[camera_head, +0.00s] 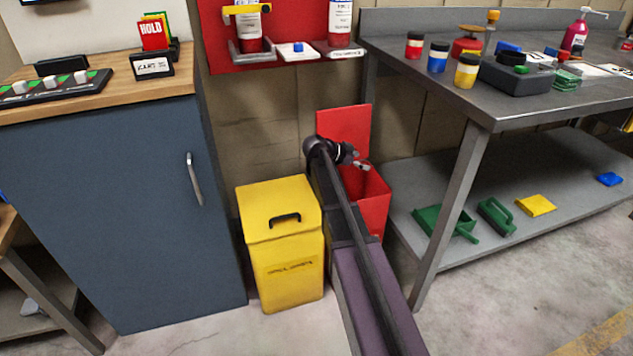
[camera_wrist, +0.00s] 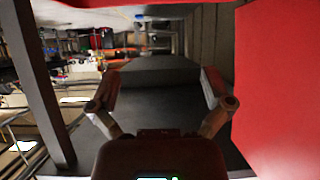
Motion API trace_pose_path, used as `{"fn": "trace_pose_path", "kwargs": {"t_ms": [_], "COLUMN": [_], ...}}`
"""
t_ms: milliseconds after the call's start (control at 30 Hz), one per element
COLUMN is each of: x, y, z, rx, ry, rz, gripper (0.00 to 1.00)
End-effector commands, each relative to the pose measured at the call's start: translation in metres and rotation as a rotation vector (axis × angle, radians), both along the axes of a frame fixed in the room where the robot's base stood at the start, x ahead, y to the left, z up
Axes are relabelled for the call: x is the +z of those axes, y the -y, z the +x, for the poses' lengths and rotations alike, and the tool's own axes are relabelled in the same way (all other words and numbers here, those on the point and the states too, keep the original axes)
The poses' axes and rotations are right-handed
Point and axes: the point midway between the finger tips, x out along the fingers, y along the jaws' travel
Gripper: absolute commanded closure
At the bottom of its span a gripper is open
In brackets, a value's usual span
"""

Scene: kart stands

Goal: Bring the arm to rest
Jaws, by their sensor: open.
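My gripper (camera_head: 361,161) is at the end of my arm, above the open red bin (camera_head: 372,205) and in front of its raised red lid (camera_head: 345,130). In the wrist view my gripper (camera_wrist: 160,88) has its two fingers spread wide, with nothing between them. A large red surface (camera_wrist: 277,75) fills the right side of that view, close beside the fingers. My arm hides part of the red bin, and its inside cannot be made out.
A closed yellow bin (camera_head: 282,240) stands left of my arm, beside a blue cabinet (camera_head: 110,210). At right is a grey metal workbench (camera_head: 400,22) with bottles and tools, its lower shelf (camera_head: 405,200) holding a green dustpan (camera_head: 440,222). Free floor lies at the lower right.

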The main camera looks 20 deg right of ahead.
Motion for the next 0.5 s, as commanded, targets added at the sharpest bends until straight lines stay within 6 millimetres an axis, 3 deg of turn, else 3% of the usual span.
{"fn": "trace_pose_path", "kwargs": {"t_ms": [267,500], "x": [-0.002,-0.016], "y": [-0.006,-0.034], "z": [-0.009,-0.048], "rx": [0.02,0.135], "ry": [-0.035,-0.206], "rz": [0.028,0.165], "gripper": [0.0,0.0]}}
